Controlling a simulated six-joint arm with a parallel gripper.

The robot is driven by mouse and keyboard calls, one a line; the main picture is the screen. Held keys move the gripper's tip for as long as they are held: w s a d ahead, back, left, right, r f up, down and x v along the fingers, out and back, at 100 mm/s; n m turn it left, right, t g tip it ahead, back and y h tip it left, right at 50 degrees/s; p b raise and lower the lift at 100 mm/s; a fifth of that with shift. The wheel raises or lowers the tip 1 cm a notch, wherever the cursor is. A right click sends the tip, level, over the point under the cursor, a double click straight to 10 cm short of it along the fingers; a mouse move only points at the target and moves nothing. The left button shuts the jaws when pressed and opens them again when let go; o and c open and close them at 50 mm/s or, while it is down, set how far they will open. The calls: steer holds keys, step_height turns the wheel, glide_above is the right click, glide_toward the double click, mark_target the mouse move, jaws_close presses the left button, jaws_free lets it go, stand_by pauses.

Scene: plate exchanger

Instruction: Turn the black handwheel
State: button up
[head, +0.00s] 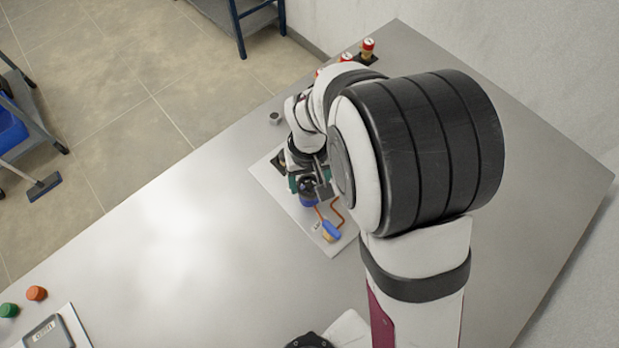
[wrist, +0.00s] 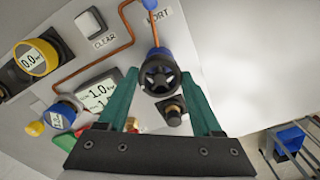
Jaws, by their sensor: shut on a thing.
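The black handwheel (wrist: 159,75) is a spoked wheel on a blue valve body, seen face-on in the middle of the wrist view. My gripper (wrist: 158,80) has green fingers on both sides of the handwheel and is shut on its rim. In the head view, my gripper (head: 306,181) is down at the panel (head: 262,178), and my arm hides much of the area. The exact contact of the fingertips with the rim is hard to make out.
A copper pipe (wrist: 95,65), a display (wrist: 101,93), a yellow-ringed gauge (wrist: 36,57) and a blue-ringed gauge (wrist: 61,114) are beside the wheel. Below it is a dark knob (wrist: 174,110). Red-capped items (head: 368,45) stand at the back.

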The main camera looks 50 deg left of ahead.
mark_target(309, 185)
steer(key=m, duration=0.5)
steer(key=shift+m, duration=2.4)
steer(key=o, duration=1.4)
step_height(309, 185, up, 16)
steer(key=shift+f, duration=0.1)
